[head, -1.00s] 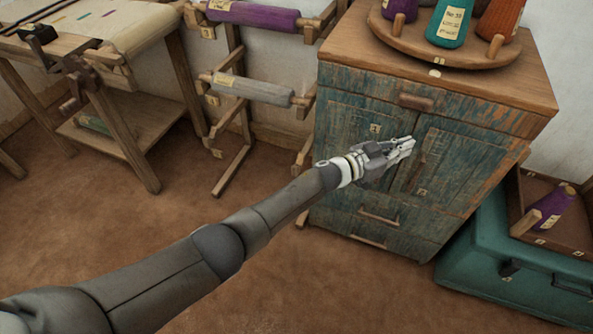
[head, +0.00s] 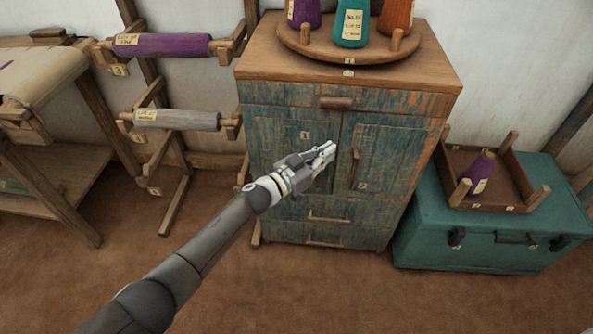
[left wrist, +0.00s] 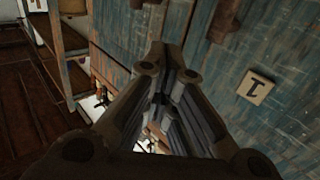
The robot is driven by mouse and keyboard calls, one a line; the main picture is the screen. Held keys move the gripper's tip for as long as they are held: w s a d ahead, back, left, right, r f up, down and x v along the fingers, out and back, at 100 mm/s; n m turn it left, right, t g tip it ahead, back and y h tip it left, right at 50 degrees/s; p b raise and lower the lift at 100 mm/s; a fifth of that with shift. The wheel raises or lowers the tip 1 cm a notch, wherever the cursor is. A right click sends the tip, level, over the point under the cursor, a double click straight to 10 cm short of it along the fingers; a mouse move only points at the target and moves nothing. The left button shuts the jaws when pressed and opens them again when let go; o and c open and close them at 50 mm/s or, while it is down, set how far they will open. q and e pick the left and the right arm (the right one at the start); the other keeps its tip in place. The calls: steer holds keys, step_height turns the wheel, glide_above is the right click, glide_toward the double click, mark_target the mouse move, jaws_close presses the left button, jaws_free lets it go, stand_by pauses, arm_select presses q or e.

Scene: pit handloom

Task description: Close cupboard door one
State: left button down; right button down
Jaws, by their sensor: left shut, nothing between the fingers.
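Contact with the door cannot be told. My right gripper is not in view.
A round wooden tray (head: 290,50) with yarn cones stands on the cupboard. A teal chest (head: 490,245) bearing a wooden tray (head: 500,199) stands at the right. Roller racks (head: 160,150) stand at the left. The floor (head: 300,290) in front is clear.

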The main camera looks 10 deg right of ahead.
arm_select(q)
steer(key=v, duration=0.8)
steer(key=shift+s+a, duration=0.25)
steer(key=shift+a, duration=0.05)
